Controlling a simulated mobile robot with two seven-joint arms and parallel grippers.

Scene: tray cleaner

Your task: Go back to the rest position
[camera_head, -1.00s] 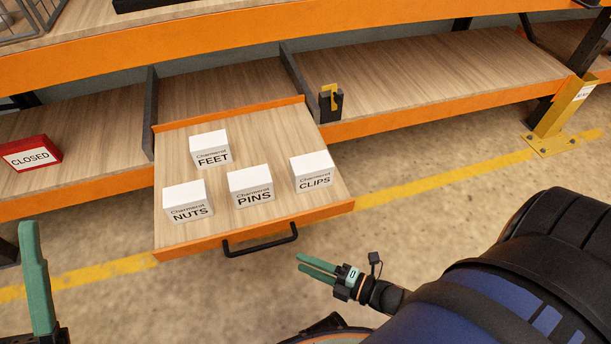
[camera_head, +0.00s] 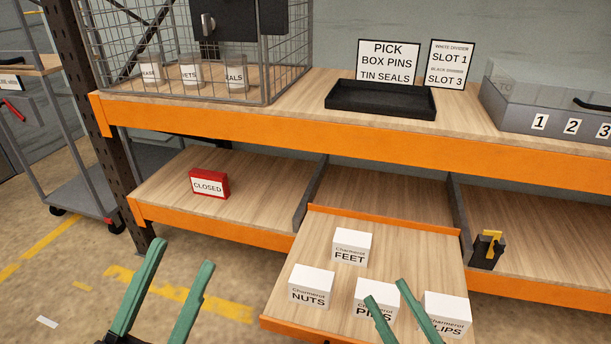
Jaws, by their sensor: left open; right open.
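My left gripper (camera_head: 172,292) is open and empty at the lower left, with two green fingers pointing up over the floor. My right gripper (camera_head: 388,290) is open, its green fingertips in front of the pulled-out drawer (camera_head: 292,260) and partly covering the PINS box (camera_head: 369,292) and CLIPS box (camera_head: 447,304). No box is seen between its fingers. The FEET box (camera_head: 352,246) and NUTS box (camera_head: 311,287) also sit on the drawer.
A red CLOSED block (camera_head: 209,184) stands on the lower shelf (camera_head: 160,187). Above are a wire cage (camera_head: 285,40) with jars, a black tray (camera_head: 380,98), signs and a grey numbered box (camera_head: 520,118). A cart (camera_head: 85,190) stands at left.

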